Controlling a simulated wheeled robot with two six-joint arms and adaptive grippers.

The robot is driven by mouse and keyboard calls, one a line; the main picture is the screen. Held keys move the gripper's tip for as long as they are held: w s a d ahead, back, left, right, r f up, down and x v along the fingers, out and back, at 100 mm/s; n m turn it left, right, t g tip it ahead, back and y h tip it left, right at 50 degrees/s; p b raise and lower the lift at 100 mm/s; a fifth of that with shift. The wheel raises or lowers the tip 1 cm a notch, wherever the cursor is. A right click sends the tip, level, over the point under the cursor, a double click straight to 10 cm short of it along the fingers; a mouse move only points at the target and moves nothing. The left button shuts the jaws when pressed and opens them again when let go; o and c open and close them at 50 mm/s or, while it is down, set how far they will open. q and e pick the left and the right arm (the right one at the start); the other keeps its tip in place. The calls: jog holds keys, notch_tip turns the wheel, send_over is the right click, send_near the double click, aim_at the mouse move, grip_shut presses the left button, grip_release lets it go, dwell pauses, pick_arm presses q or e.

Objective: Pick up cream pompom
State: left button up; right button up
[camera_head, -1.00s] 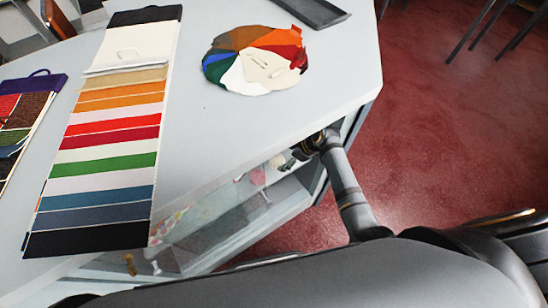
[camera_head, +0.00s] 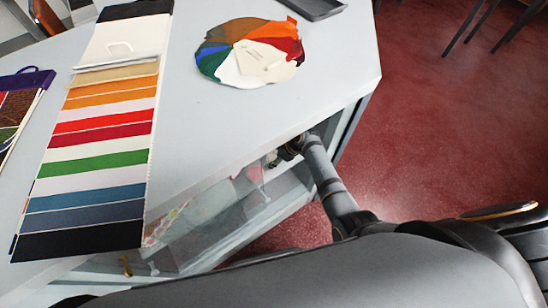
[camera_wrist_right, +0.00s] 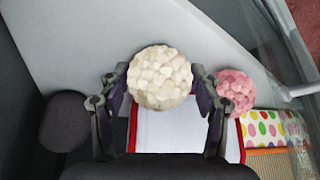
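The cream pompom (camera_wrist_right: 160,77), a bumpy off-white ball, sits between the two fingers of my right gripper (camera_wrist_right: 160,72) in the right wrist view. The fingers press against its left and right sides, so the gripper looks shut on it. In the head view my right gripper (camera_head: 287,152) shows small and dark at the counter's front edge, and the cream pompom cannot be made out there. My left gripper is not in view.
A pink pompom (camera_wrist_right: 236,91) is just right of the right finger. A white red-edged piece (camera_wrist_right: 180,135) lies below, beside a dotted swatch (camera_wrist_right: 272,127). On the counter (camera_head: 250,115) lie a striped swatch card (camera_head: 98,165) and a colour fan (camera_head: 248,55).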

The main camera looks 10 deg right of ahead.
aim_at(273, 153)
jog(key=c, duration=0.4)
jog(key=shift+r, duration=0.1)
jog(key=shift+r, duration=0.3)
notch_tip(273, 153, up, 3)
jog(key=shift+f+p, duration=0.1)
jog(key=shift+p, duration=0.5)
jog(key=s+r+p, duration=0.3)
jog(key=s+r, duration=0.6)
jog(key=s, duration=0.5)
jog(key=shift+r, duration=0.25)
